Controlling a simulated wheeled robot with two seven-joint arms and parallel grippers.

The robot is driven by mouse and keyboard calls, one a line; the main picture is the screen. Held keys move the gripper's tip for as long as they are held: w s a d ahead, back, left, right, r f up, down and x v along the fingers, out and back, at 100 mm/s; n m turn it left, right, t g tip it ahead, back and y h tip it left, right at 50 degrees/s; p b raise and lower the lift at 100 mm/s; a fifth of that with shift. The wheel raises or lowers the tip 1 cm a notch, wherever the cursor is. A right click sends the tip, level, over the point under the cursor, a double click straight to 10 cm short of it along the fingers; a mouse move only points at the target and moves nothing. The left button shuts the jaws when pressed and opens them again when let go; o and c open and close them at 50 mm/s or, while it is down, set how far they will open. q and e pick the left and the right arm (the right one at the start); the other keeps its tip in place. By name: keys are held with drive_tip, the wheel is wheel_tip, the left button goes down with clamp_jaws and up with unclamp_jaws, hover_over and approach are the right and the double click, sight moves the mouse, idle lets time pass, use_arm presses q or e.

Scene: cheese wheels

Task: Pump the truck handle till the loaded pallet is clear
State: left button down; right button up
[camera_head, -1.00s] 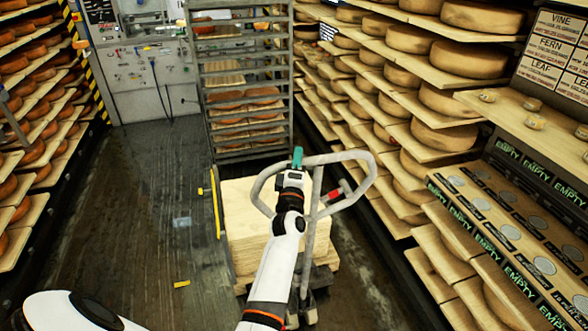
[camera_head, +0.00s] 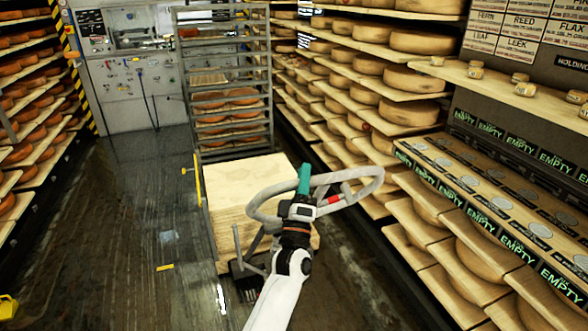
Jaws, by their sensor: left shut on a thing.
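The pallet truck's grey loop handle (camera_head: 352,174) stands in front of the load and leans toward me, with a red part on its right side. My left gripper (camera_head: 304,180), with teal fingers, is shut on the handle's upper bar. My white left arm comes up from the bottom and hides part of the truck. The load is a stack of pale wooden boards (camera_head: 238,186) behind the handle. The pallet's underside and its gap to the floor are mostly hidden, so I cannot tell how high it stands. My right gripper is not in view.
A metal rack (camera_head: 224,80) with cheeses stands behind the stack. More cheese shelves (camera_head: 30,110) are at left. The dark floor (camera_head: 130,190) left of the stack is mostly clear.

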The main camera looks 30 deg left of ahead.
use_arm(q)
drive_tip(key=s+d+f+m+t+h+b, duration=0.2)
drive_tip(key=s+d+f+m+t+b, duration=0.1)
drive_tip(key=s+d+f+b, duration=0.5)
drive_tip(key=s+d+f, duration=0.2)
drive_tip(key=d+f, duration=0.1)
drive_tip(key=d, duration=0.1)
drive_tip(key=shift+s+d+f+b, duration=0.2)
drive_tip(key=shift+s+d+b, duration=0.1)
drive_tip(key=c, duration=1.5)
unclamp_jaws()
drive_tip(key=shift+c, duration=0.2)
drive_tip(key=o, duration=0.3)
drive_tip(key=shift+d, duration=0.15)
drive_tip(key=shift+o, duration=0.2)
drive_tip(key=shift+f, duration=0.1)
